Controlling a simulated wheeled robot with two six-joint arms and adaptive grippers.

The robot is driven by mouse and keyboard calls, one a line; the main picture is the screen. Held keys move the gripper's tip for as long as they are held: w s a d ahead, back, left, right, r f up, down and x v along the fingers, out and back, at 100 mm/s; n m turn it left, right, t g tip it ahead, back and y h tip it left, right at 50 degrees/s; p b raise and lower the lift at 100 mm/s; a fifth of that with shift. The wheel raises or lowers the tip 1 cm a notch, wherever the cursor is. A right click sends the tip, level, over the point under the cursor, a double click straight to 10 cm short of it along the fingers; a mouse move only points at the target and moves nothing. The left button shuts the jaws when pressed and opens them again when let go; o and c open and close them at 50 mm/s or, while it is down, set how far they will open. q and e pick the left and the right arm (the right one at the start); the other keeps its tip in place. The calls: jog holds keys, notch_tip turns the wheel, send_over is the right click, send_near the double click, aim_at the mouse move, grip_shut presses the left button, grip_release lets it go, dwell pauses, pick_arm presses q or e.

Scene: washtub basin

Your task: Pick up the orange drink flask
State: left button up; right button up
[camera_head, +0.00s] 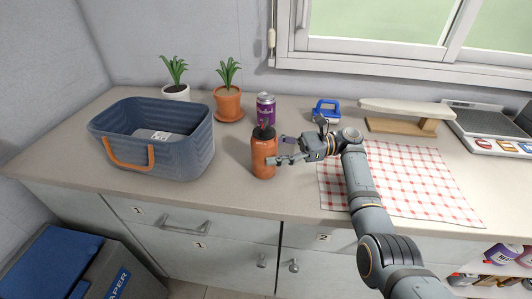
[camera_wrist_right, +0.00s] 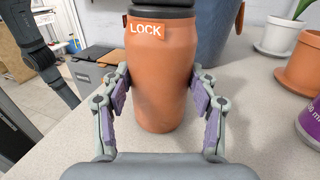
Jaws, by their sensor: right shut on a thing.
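The orange drink flask (camera_head: 263,157) stands upright on the counter, with a dark lid, near the front edge in the head view. In the right wrist view the flask (camera_wrist_right: 160,75) fills the middle, with an orange "LOCK" tag near its top. My right gripper (camera_head: 276,156) reaches in from the right and is shut on the flask. Its purple-padded fingers (camera_wrist_right: 160,105) lie on both sides of the body in the wrist view. The flask's base appears to be at counter level; I cannot tell if it is lifted. My left gripper is not in the head view.
A blue washtub basin (camera_head: 190,158) stands left of the flask. A purple can (camera_head: 266,104), a terracotta plant pot (camera_head: 228,104) and a white plant pot (camera_head: 177,93) are behind. A red checked cloth (camera_head: 430,180) lies right, under my arm. A blue-and-white item (camera_head: 326,110) stands behind my gripper.

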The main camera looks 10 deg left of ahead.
aim_at(273, 140)
jog(key=shift+r, duration=0.1)
jog(key=r, duration=0.2)
jog(key=r+p, duration=0.1)
jog(key=r, duration=0.1)
jog(key=shift+s, duration=0.3)
jog(key=s+d+r, duration=0.1)
jog(key=s+r, duration=0.8)
jog(key=s, duration=0.4)
jog(key=shift+s+d+p, duration=0.2)
jog(key=shift+p, duration=0.1)
